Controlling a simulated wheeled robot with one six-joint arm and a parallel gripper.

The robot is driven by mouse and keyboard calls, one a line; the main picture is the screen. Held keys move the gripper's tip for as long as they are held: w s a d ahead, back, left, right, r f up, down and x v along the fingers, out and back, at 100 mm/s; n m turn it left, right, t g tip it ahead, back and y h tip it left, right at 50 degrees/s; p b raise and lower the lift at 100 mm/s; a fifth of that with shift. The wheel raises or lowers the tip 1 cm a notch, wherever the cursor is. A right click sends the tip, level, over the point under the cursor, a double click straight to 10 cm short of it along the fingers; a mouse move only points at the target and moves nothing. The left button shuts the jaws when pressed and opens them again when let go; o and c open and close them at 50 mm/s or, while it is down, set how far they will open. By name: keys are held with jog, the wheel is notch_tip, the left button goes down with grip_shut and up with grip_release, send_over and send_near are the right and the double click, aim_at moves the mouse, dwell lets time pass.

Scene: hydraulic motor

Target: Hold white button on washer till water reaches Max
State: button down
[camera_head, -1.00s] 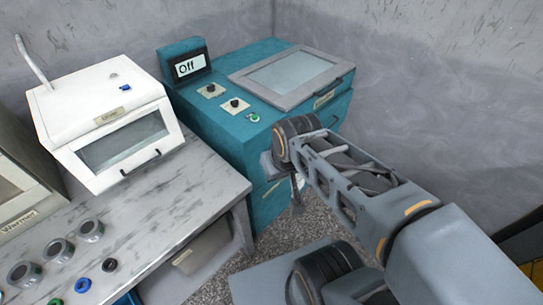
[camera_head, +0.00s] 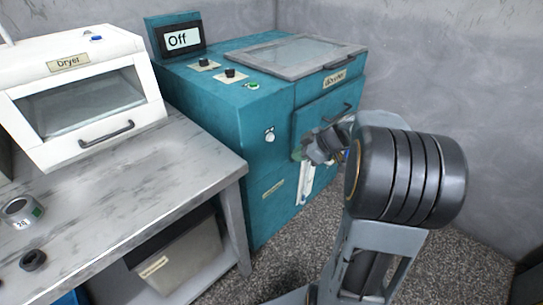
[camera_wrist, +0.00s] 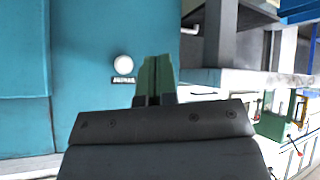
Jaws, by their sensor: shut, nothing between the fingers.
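The washer appears to be the teal machine (camera_head: 222,110) at the back, with a label too blurred to read surely. My gripper is shut and empty; contact with the button does not show. In the head view my arm reaches close to the machine and partly hides the gripper.
A display (camera_head: 177,41) on the machine reads Off. Two black knobs and a green button (camera_head: 253,86) are on its top. A white dryer (camera_head: 85,95) stands on the marble-topped table (camera_head: 130,180) at left. Speckled floor (camera_head: 480,255) is open at right.

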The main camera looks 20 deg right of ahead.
aim_at(271, 138)
jog(key=shift+w+d+f+n+t+b, duration=0.2)
jog(key=shift+w+d+f, duration=0.05)
jog(key=shift+d+f, duration=0.25)
jog(key=shift+w+d+f+n+t+b, duration=0.2)
jog(key=shift+d+f, duration=0.2)
jog(key=shift+d, duration=0.05)
jog(key=w+a+p, duration=0.3)
jog(key=w+p, duration=0.1)
jog(key=w, duration=0.4)
jog(key=shift+a, duration=0.35)
jog(key=shift+w+a+f+b, duration=0.1)
jog(key=shift+w+b, duration=0.1)
jog(key=shift+b, duration=0.25)
dwell(1.4)
